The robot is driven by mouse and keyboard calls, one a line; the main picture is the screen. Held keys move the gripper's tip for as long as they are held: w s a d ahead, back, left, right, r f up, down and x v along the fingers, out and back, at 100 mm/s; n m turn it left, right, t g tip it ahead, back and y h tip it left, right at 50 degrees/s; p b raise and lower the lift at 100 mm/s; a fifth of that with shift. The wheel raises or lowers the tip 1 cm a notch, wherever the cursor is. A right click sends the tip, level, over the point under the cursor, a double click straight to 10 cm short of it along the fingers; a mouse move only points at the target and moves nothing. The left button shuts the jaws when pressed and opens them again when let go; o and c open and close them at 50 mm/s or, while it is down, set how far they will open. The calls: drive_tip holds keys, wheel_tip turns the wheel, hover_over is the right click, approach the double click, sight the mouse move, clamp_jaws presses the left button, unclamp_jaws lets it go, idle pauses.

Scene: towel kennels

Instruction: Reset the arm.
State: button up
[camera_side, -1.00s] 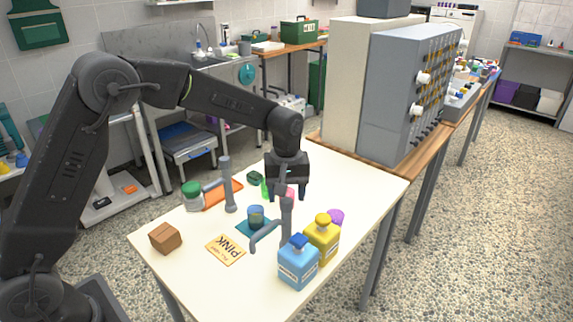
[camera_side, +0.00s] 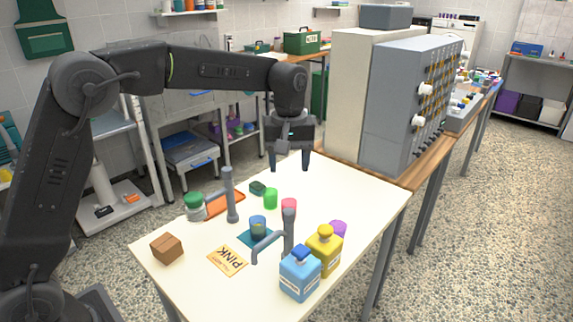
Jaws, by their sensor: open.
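My gripper (camera_side: 289,168) hangs above the far side of the white table (camera_side: 190,277), pointing down. Its two fingers are apart with nothing between them. It is clear of the objects below. A green cup (camera_side: 270,199) and a pink cup (camera_side: 289,205) stand on the table below it. A blue cup (camera_side: 258,225) stands on a teal square mat (camera_side: 242,238). A purple object (camera_side: 338,229) is partly hidden behind a yellow bottle (camera_side: 324,252).
A blue bottle (camera_side: 300,275) stands at the near right edge.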

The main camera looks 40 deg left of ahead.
drive_tip(key=s+a+r+m+t, duration=0.1)
drive_tip(key=s+r+m, duration=0.15)
drive_tip(key=s, duration=0.45)
drive_tip(key=s+a+r+m+t, duration=0.1)
drive_tip(key=s+r+m+t, duration=0.1)
drive_tip(key=s+r, duration=0.3)
drive_tip(key=s+f+m+t, duration=0.1)
drive_tip(key=s+f+m, duration=0.1)
drive_tip(key=s, duration=0.6)
drive_tip(key=s+a+f+m+t, duration=0.1)
drive_tip(key=s+f+m, duration=0.1)
drive_tip(key=s, duration=0.6)
drive_tip(key=shift+a+f+m+t, duration=0.3)
drive_tip(key=shift+f+m, duration=0.05)
drive_tip(key=shift+f, duration=0.3)
